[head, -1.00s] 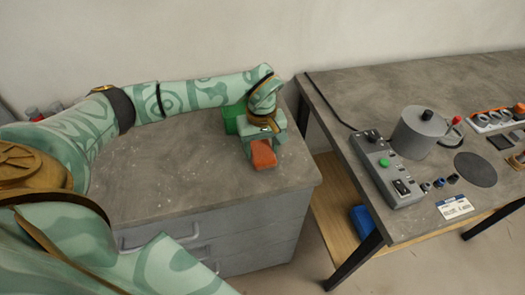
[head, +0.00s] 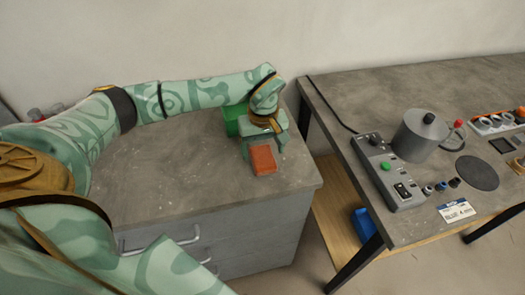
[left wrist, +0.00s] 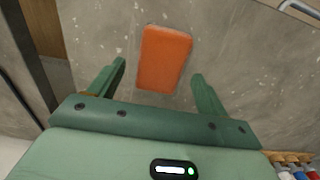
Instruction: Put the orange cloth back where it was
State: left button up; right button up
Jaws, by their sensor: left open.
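The orange cloth (head: 263,160) is a small folded rectangle lying flat on the grey top of the drawer cabinet (head: 170,190), near its right edge. In the left wrist view the cloth (left wrist: 165,58) lies just beyond and between the fingertips, with nothing touching it. My left gripper (head: 263,145) is open and empty, right behind the cloth in the head view; its two green fingers stand apart in the left wrist view (left wrist: 158,72). My right gripper is not in view.
A green object (head: 232,120) stands behind my left gripper on the cabinet. To the right, a bench holds a control box (head: 390,172), a grey pot (head: 420,137) and a dark round disc (head: 477,172). A gap separates cabinet and bench. The cabinet top's front is clear.

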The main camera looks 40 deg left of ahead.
aim_at(263, 156)
pick_arm(q)
notch_tip(263, 156, up, 10)
jog(key=p, duration=0.2)
